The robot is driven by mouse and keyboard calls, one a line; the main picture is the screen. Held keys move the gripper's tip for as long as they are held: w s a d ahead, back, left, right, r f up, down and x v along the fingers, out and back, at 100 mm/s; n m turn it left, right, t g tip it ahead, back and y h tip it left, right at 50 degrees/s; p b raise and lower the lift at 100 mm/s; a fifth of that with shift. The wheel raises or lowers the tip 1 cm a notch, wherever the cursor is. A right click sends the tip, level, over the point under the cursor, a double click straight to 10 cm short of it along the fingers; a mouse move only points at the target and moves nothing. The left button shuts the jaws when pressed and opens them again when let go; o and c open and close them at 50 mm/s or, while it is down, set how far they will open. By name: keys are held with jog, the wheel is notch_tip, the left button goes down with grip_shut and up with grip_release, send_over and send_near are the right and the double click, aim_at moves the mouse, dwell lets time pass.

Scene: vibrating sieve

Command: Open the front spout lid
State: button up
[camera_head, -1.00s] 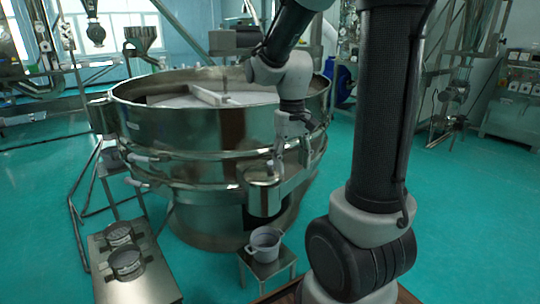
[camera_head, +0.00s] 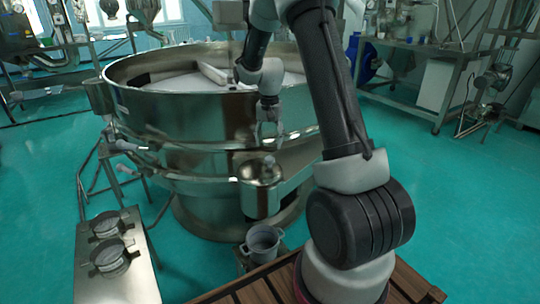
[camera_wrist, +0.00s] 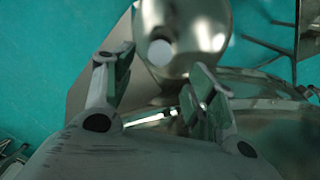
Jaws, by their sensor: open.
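The front spout (camera_head: 258,198) sticks out from the steel sieve's near side. Its shiny metal lid (camera_head: 252,172) lies on top and looks closed, with a small pale knob (camera_head: 268,160). My gripper (camera_head: 268,138) hangs above the lid, pointing down, apart from the knob. In the wrist view, the lid (camera_wrist: 195,25) and its round pale knob (camera_wrist: 159,53) show beyond the open, empty fingers of my gripper (camera_wrist: 160,65). The knob lies between the fingertips in the picture. The lid's hinge cannot be made out.
The round sieve body (camera_head: 190,115) stands right behind the spout. A grey pot (camera_head: 263,243) stands on a small stool below it. Open green floor (camera_head: 450,215) lies at the right.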

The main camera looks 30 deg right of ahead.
aim_at(270, 158)
notch_tip(270, 158, down, 7)
jog(key=shift+f, duration=0.2)
jog(key=shift+r, duration=0.1)
grip_shut()
dwell(0.3)
